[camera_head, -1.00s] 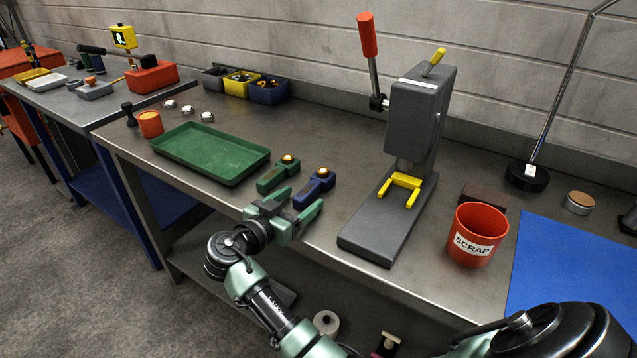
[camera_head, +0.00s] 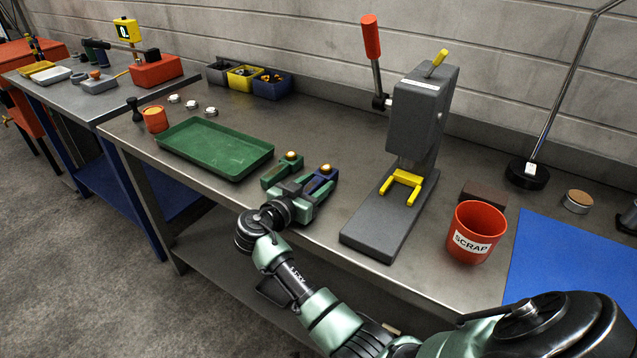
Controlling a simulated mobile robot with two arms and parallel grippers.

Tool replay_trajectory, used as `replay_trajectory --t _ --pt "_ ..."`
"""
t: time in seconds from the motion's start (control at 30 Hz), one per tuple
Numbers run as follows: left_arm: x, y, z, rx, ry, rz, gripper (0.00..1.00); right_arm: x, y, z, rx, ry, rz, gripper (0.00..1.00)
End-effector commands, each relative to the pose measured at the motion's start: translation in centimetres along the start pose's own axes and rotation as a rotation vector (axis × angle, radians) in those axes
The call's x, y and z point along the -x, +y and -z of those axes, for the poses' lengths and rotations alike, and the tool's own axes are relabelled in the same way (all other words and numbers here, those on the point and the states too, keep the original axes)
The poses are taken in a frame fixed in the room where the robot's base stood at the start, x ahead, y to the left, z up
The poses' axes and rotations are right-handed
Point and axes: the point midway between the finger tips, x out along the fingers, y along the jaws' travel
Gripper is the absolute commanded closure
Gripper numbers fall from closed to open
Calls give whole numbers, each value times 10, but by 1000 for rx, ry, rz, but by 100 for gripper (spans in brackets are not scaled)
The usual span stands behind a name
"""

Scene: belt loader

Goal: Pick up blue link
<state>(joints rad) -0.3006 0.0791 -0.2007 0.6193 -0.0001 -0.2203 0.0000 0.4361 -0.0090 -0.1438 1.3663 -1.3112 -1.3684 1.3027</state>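The blue link (camera_head: 321,176), a dark blue block with a brass knob on top, lies on the steel bench left of the press. My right gripper (camera_head: 308,186) is down at the link's near end, with its fingers apart on either side of it. The fingers hide part of the link; whether they touch it is not clear. A green link (camera_head: 280,171) of like shape with a brass knob lies just left of it, close to the gripper's left finger. My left gripper is not in view.
A green tray (camera_head: 214,147) lies left of the links. A grey press (camera_head: 416,115) with a yellow fork stands to the right, then a red scrap bin (camera_head: 477,231) and a blue mat (camera_head: 570,265). Small bins (camera_head: 271,87) stand against the wall.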

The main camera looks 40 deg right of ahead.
Motion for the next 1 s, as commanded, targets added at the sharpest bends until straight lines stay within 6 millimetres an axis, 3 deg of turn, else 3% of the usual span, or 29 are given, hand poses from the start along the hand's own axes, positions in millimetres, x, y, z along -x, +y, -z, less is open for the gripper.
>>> replay_trajectory --t 0.37,0.57,0.77,1.0 --pt "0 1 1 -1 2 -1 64 0 0 3 -3 3 1 100" --pt "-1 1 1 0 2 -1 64 2 -1 16 -6 3 1 100" --pt "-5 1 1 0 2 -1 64 8 -1 50 -10 5 1 100" --pt "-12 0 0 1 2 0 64 17 0 112 -12 5 1 100"
